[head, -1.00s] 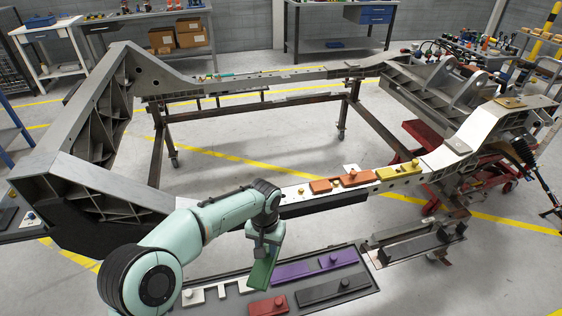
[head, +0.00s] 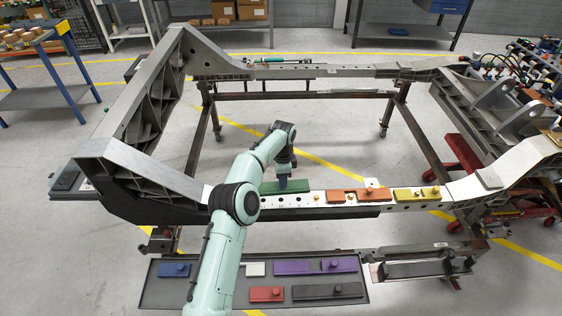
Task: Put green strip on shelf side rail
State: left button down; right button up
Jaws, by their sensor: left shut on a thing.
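The green strip (head: 291,186) is at the near side rail (head: 318,198) of the chassis frame, left of the orange strip. My left gripper (head: 283,184) is shut on it from above. The strip lies along the rail; I cannot tell whether it rests fully on the surface. The fingertips are small and partly hidden by my arm. My right gripper is not in view.
An orange strip (head: 345,195) and a yellow strip (head: 408,194) sit further right on the rail. A dark tray (head: 215,292) in front holds blue (head: 174,270), purple (head: 292,267), red (head: 266,294) and black strips. The frame's tall left bracket (head: 150,110) stands beside my arm.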

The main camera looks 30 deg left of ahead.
pick_arm(q)
jog(key=shift+w+a+r+m, duration=0.2)
jog(key=shift+w+a, duration=0.1)
jog(key=shift+w, duration=0.1)
jog(key=shift+w+a+r+m, duration=0.15)
jog(key=shift+w+a+m, duration=0.1)
jog(key=shift+w, duration=0.15)
jog(key=shift+s+f, duration=0.25)
jog(key=shift+f, duration=0.35)
jog(key=shift+s+f, duration=0.2)
jog(key=shift+f, duration=0.4)
jog(key=shift+w+f, duration=0.2)
jog(key=shift+f, duration=2.05)
jog(key=shift+f, duration=0.2)
jog(key=shift+f, duration=1.2)
jog(key=c, duration=0.8)
grip_release()
